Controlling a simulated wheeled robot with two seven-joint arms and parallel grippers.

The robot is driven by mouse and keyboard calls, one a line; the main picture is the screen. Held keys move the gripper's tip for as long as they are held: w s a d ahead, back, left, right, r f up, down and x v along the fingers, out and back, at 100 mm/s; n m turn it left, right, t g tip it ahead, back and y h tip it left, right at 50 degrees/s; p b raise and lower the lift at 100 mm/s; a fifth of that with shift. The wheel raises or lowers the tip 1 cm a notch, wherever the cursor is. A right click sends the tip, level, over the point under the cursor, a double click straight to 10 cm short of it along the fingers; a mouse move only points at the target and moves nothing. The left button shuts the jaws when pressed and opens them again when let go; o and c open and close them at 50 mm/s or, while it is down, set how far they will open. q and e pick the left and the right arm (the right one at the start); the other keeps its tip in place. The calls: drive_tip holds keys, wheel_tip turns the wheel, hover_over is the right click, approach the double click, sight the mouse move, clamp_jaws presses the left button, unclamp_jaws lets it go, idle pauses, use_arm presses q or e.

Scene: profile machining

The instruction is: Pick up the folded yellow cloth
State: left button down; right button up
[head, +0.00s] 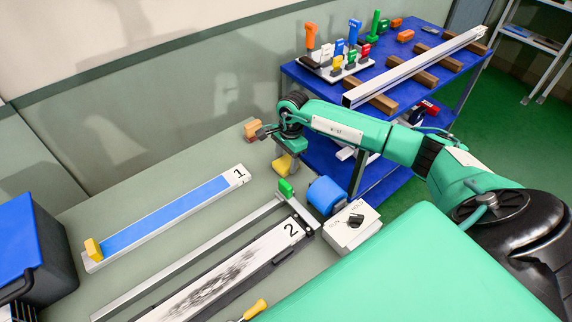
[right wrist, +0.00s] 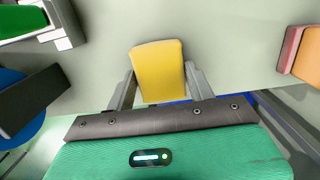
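The folded yellow cloth (head: 283,164) is at the back of the grey-green bench, just below my right gripper (head: 283,150). In the right wrist view the cloth (right wrist: 158,72) fills the gap between the two fingers of my right gripper (right wrist: 160,80). Both fingertips lie against its sides, and it reaches beyond them. The gripper looks shut on it. I cannot tell whether the cloth is clear of the bench. My left gripper is not in view.
An orange-brown block (head: 252,130) sits close beside the gripper. Profile fixtures 1 (head: 170,215) and 2 (head: 230,265), a blue cylinder (head: 325,194) and a switch box (head: 352,226) stand nearby. A blue cart (head: 318,80) is at the back right.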

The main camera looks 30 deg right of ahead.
sight(286, 161)
drive_tip(key=shift+r, duration=0.1)
